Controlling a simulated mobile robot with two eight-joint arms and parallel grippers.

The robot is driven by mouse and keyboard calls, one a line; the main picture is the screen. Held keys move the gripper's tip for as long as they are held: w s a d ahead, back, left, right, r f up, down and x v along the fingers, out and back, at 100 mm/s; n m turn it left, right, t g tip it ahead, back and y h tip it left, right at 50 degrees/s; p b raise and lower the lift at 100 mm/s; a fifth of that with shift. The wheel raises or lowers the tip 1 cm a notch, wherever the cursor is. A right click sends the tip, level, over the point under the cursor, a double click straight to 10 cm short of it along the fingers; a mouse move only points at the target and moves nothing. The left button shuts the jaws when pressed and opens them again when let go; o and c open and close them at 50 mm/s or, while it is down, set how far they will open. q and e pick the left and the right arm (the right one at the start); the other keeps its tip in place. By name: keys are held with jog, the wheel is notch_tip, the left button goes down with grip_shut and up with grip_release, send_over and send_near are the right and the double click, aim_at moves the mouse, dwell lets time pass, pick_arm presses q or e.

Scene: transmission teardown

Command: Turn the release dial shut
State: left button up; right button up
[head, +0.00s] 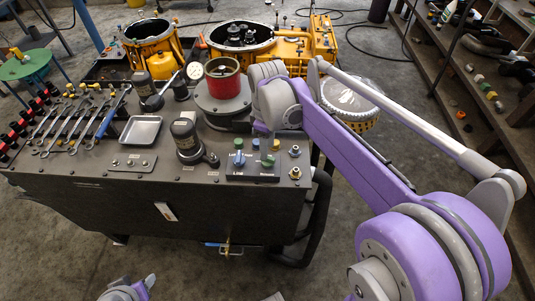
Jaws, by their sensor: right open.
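A small control panel (252,175) sits at the front right of the dark bench top. It carries a blue knob (240,159) and a green knob (268,161), with small coloured buttons behind them. I cannot tell which knob is the release dial, and its setting is too small to read. My right gripper (262,126) is open above and behind the panel, apart from the knobs. My wrist partly hides it. A purple and grey part of my left arm or gripper (130,290) shows at the bottom edge, low in front of the bench; its jaws are not clear.
A red cup-shaped part (223,77) stands on a round grey base behind the panel. A black cylinder unit (187,138) and a metal tray (141,130) lie to the left, beside several wrenches (75,125). Yellow housings (285,45) stand behind. Shelving (480,75) lines the right.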

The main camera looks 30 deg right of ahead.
aim_at(268, 160)
jog(key=shift+f, duration=2)
grip_shut()
